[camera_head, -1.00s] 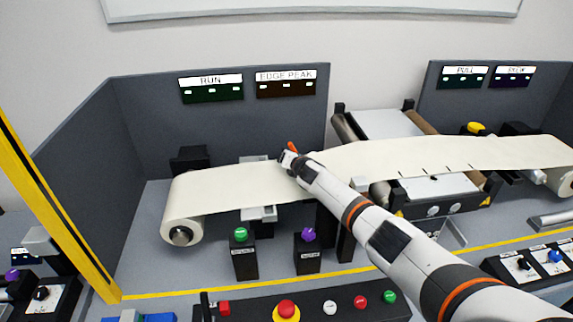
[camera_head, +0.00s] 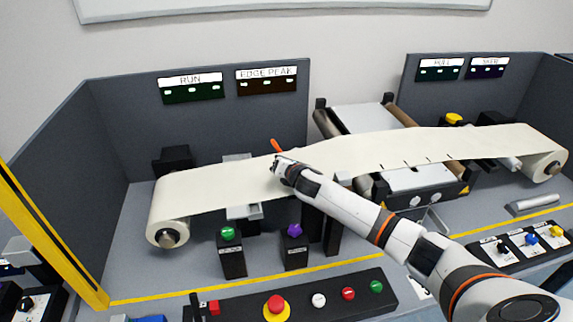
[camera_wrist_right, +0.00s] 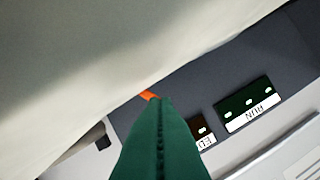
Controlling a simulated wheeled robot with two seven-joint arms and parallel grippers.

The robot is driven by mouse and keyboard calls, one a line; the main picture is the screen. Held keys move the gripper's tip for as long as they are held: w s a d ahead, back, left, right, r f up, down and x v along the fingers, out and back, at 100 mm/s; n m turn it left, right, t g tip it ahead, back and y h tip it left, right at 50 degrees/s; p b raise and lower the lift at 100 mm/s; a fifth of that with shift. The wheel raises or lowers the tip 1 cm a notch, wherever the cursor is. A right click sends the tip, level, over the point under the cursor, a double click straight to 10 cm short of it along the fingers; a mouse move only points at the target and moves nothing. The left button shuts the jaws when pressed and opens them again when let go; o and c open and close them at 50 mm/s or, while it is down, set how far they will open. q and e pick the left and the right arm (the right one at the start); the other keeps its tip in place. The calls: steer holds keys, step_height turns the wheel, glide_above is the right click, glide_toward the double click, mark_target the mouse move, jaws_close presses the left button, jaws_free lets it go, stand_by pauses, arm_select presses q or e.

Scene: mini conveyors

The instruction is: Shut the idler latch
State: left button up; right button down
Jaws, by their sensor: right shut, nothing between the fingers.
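An orange lever (camera_head: 277,146), which looks like the idler latch, sticks up behind the far edge of the cream web (camera_head: 225,186). Its lower part is hidden by the web and my gripper. My right gripper (camera_head: 278,164) is over the web just in front of the lever. In the right wrist view my right gripper's green fingers (camera_wrist_right: 160,105) are shut and empty. The orange lever (camera_wrist_right: 149,95) shows there right at their tips, beside the web's edge; I cannot tell if they touch. My left gripper is not in view.
A roll (camera_head: 168,238) carries the web's left end. Green (camera_head: 228,233) and purple (camera_head: 295,230) button posts stand in front, with a control panel (camera_head: 330,300) nearer. The grey back wall (camera_head: 220,125) rises close behind the lever. A roller machine (camera_head: 400,185) is at right.

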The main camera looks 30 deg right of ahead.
steer(key=shift+v, duration=1.5)
steer(key=shift+d, duration=0.1)
